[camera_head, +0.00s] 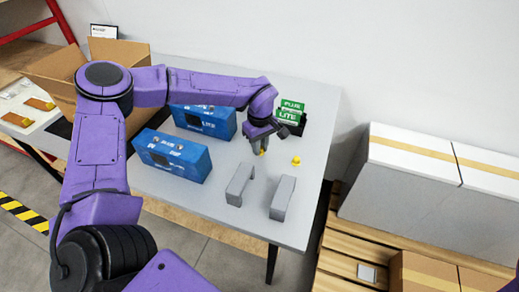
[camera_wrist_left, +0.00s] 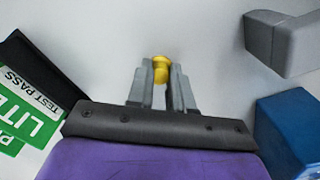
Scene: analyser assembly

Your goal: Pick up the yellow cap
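One yellow cap (camera_head: 263,152) is at my left gripper's fingertips in the head view. In the left wrist view the same yellow cap (camera_wrist_left: 161,70) sits between the two grey fingertips, with both fingers close against its sides. My left gripper (camera_head: 260,148) points down over the table and is shut on this cap. I cannot tell whether the cap is clear of the table. A second yellow cap (camera_head: 296,160) stands on the table a little to the right. My right gripper is not in view.
Two blue boxes (camera_head: 172,156) stand left of the gripper, and green boxes (camera_head: 289,115) in a black holder stand behind it. Two grey blocks (camera_head: 283,198) stand near the table's (camera_head: 237,222) front edge. An open cardboard box (camera_head: 60,66) is at the back left.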

